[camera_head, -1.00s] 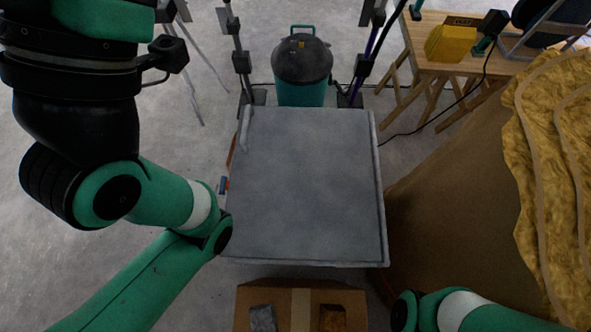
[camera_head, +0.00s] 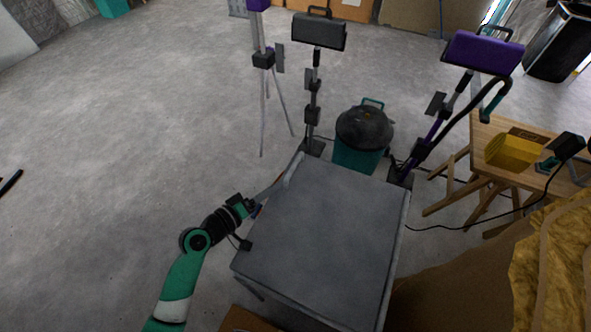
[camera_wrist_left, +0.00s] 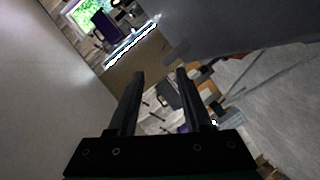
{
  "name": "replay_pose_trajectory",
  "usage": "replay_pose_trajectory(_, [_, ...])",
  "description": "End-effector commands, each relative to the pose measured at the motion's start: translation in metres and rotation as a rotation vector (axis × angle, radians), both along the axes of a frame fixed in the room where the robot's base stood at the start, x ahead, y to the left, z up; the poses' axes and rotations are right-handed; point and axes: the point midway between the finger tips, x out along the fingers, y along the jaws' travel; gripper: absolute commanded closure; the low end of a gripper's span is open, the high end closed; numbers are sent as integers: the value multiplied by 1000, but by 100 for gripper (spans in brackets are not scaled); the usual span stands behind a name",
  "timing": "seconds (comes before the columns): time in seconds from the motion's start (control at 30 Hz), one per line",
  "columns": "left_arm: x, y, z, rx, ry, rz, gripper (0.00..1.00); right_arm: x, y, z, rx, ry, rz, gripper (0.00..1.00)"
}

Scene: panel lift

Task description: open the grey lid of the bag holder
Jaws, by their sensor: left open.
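The grey lid (camera_head: 325,235) is a broad square panel in the middle of the head view, with raised rims along its edges. I cannot tell from this angle whether it is lifted. My left gripper (camera_head: 254,206) is at the lid's left edge, near its far half; its fingertips are partly hidden there, and contact is unclear. In the left wrist view my left gripper (camera_wrist_left: 160,73) is open, its two dark fingers apart with nothing clearly between them. Large grey surfaces fill the left and upper right of that view. My right gripper is not in view.
A black-topped teal bin (camera_head: 363,135) stands just behind the lid. Work lights on stands, one grey (camera_head: 319,31) and one purple (camera_head: 481,53), rise behind it. A wooden table (camera_head: 490,150) and yellow sheeting (camera_head: 550,270) are at right.

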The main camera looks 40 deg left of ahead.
Motion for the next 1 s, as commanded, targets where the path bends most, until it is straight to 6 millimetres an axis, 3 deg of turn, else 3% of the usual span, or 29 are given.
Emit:
replay_pose_trajectory(0.1, [-8,13,-2,-4,9,34,50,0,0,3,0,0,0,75])
replay_pose_trajectory(0.27, [-1,12,-4,-1,7,30,50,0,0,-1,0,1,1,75])
replay_pose_trajectory(0.7, [85,11,-24,1,6,27,50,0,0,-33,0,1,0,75])
replay_pose_trajectory(0.83, [101,12,-27,1,7,28,50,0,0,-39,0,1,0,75])
replay_pose_trajectory(1.0, [108,12,-26,0,7,29,50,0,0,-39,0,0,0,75])
